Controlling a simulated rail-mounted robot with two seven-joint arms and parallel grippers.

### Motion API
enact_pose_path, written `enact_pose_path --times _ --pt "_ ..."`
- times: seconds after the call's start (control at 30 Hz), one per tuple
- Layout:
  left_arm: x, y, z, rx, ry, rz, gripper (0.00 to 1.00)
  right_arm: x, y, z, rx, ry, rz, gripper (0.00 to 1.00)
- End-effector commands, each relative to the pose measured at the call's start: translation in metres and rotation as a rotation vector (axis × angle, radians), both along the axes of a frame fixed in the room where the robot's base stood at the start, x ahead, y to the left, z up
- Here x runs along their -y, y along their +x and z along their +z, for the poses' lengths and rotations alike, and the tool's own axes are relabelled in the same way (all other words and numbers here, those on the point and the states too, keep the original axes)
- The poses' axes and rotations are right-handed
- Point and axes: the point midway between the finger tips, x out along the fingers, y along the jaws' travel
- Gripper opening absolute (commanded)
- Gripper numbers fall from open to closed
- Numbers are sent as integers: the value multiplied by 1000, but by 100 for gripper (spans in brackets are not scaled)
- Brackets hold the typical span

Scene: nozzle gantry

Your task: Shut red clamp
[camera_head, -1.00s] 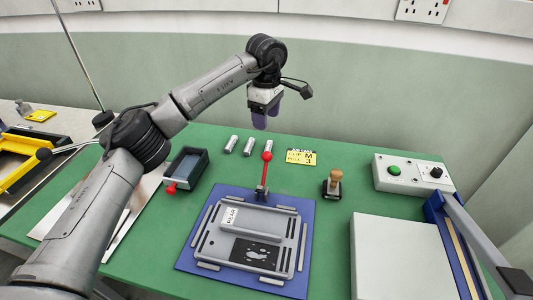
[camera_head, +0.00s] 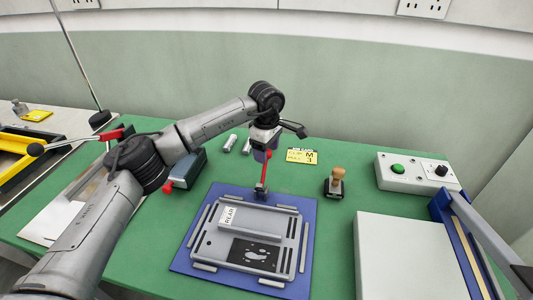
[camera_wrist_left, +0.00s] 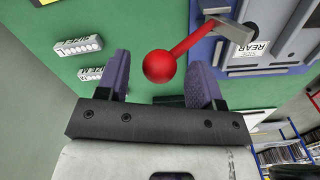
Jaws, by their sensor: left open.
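The red clamp (camera_head: 262,177) stands at the back edge of the blue base plate (camera_head: 180,262), its red lever raised upright. In the left wrist view its red ball knob (camera_wrist_left: 159,66) sits between and just beyond the fingertips, with the red rod running up to a metal bracket (camera_wrist_left: 236,28). My left gripper (camera_wrist_left: 165,80) is open, its two purple fingers on either side of the knob and not closed on it. In the head view the left gripper (camera_head: 264,150) is at the lever's top and partly hides it. My right gripper is not in view.
A grey plate labelled REAR (camera_head: 245,235) lies on the blue base. A stamp with a wooden handle (camera_head: 336,183), a yellow card (camera_head: 302,156) and a control box with a green button (camera_head: 412,172) stand to the right.

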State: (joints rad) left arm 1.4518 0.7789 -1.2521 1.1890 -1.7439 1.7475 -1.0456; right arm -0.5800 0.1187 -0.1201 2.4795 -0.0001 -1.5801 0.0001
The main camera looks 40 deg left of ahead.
Motion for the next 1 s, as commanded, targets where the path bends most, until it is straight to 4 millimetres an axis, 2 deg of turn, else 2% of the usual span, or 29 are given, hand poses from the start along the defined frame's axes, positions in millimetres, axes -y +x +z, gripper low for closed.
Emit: enact_pose_path --times 0.43,1.0 --pt "0 0 -7 0 0 0 61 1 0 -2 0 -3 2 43" --pt "0 0 -6 0 0 1 6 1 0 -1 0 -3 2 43"
